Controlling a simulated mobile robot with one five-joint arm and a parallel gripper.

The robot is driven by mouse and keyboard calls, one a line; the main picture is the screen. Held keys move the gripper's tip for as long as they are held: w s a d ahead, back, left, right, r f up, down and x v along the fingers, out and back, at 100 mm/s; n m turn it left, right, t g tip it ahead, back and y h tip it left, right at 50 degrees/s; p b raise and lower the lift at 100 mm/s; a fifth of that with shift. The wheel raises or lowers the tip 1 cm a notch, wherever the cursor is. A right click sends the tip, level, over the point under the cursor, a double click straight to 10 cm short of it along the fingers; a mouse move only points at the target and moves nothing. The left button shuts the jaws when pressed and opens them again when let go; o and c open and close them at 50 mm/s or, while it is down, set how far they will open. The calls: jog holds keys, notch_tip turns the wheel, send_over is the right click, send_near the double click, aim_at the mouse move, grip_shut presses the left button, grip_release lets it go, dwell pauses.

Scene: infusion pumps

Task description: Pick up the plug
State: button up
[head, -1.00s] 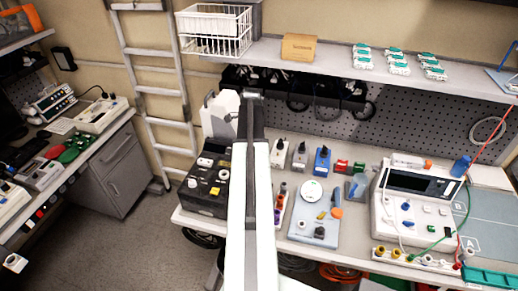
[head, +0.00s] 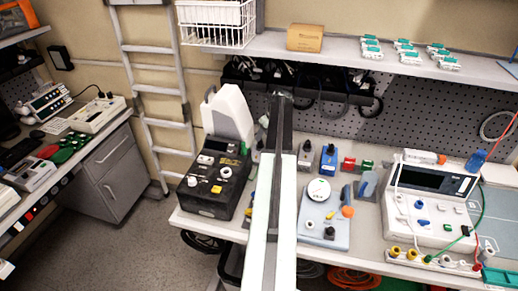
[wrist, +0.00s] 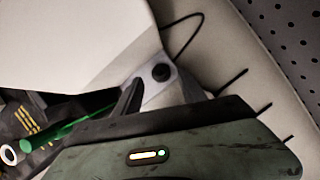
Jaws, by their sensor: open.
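In the wrist view a small grey block with a round black knob (wrist: 161,73) stands beside a large white body. It may be the plug, but I cannot tell for certain. My gripper (wrist: 162,93) is open, its dark fingers showing just in front of this block, with no grip on it visible. In the head view my arm's far end (head: 280,98) reaches over the bench near the white container, and the fingers are not clear there. A grey block (head: 304,155) and a blue block (head: 328,160), both with black tops, stand right of my arm.
A white container (head: 228,113) stands behind a black control box (head: 215,180) left of my arm. A grey-blue panel with a dial (head: 320,215) and a white pump unit (head: 432,205) stand to the right. The shelf (head: 345,50) and pegboard are behind.

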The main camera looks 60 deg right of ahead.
aim_at(261, 142)
jog(key=b+x, duration=0.4)
jog(key=x, duration=0.1)
jog(key=shift+s+f, duration=0.2)
jog(key=shift+s, duration=0.05)
jog(key=shift+a+r, duration=0.1)
jog(key=shift+r, duration=0.15)
grip_shut()
